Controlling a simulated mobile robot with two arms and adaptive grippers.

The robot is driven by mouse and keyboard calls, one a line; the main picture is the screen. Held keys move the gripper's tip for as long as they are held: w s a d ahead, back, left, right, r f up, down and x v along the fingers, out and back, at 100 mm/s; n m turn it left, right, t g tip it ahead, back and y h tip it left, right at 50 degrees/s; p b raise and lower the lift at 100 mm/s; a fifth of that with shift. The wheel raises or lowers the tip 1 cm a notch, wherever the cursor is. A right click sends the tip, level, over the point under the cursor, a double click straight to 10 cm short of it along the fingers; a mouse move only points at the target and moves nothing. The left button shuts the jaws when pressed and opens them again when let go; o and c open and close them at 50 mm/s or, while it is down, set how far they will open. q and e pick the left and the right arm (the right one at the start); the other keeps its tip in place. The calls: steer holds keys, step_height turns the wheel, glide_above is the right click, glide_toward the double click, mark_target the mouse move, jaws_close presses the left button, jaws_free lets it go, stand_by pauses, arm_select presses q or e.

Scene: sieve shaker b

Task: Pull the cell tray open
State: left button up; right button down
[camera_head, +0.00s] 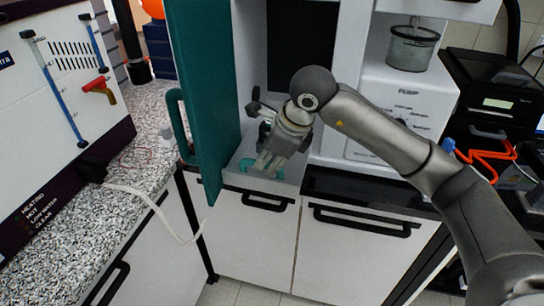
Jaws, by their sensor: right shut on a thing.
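My right gripper (266,164) reaches in from the right, its fingers pointing down at the light grey cell tray (289,186) low in the opening of the white instrument. The gripper is shut on part of the tray. The exact grip point is hidden behind the fingers. A teal rounded piece (246,164) shows in the tray beside the fingertips. How far out the tray stands is hard to tell. My left gripper is not in view.
A teal door (207,90) with a loop handle stands open just left of the tray. A speckled counter (95,215) holds a white panel unit at left. A white pump unit (405,105) bearing a clear container stands right. White cabinets (345,255) with black handles are below.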

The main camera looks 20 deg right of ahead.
steer(key=shift+s+a, duration=0.3)
steer(key=shift+s, duration=0.05)
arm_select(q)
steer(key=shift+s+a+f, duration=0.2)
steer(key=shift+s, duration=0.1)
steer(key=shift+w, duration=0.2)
arm_select(e)
steer(key=shift+f, duration=0.1)
steer(key=c, duration=1.6)
jaws_free()
steer(key=shift+s, duration=0.1)
steer(key=shift+o, duration=0.9)
steer(key=shift+a, duration=0.1)
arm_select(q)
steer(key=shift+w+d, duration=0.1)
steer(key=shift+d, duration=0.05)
